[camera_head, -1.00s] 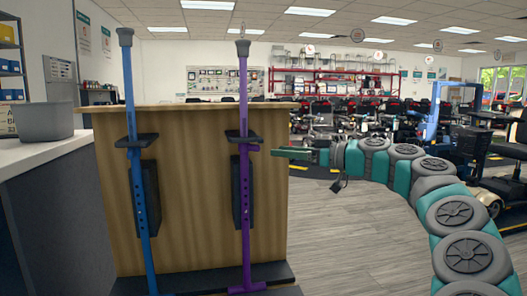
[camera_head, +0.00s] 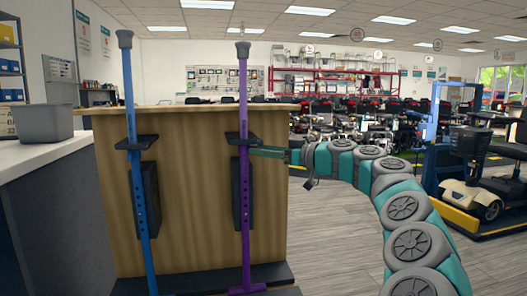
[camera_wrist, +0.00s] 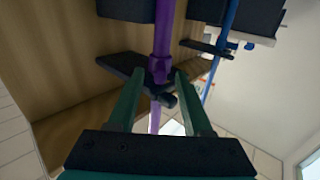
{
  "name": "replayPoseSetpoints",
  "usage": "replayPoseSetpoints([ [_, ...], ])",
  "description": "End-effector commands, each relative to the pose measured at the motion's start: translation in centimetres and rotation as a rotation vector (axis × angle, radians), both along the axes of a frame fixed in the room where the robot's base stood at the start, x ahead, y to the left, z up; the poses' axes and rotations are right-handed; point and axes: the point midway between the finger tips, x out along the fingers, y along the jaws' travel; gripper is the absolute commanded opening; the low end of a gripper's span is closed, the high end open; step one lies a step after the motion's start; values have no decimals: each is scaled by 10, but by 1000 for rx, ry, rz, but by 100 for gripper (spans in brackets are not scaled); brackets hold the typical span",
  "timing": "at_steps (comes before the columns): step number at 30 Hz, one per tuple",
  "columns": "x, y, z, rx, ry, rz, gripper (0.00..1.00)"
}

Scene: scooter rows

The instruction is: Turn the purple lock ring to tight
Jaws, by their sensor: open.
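The purple pole (camera_head: 244,85) stands upright at a wooden panel, passing a dark bracket (camera_head: 236,138). In the wrist view, a purple collar (camera_wrist: 159,66), which looks like the lock ring, sits on the pole against the bracket (camera_wrist: 125,66). A dark stub (camera_wrist: 165,99) sticks out there. My gripper (camera_wrist: 159,76) is open, its two green fingers on either side of the pole at the collar. I cannot tell whether they touch it. In the head view my gripper (camera_head: 255,151) is beside the pole, just below the bracket, and hides the collar.
A blue pole (camera_head: 131,90) with its own bracket stands left of the purple one. The wooden panel (camera_head: 190,200) is close behind both. A counter with a grey bin (camera_head: 43,122) is at the left. Open floor (camera_head: 335,235) lies at the right, with scooters beyond.

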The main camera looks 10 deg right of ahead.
Motion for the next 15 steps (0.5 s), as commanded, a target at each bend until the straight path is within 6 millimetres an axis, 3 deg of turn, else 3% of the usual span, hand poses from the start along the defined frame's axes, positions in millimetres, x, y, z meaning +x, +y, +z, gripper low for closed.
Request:
replayPoseSetpoints([
  [2,0,0,0,0,0,0,49],
  [15,0,0,0,0,0,1,0],
])
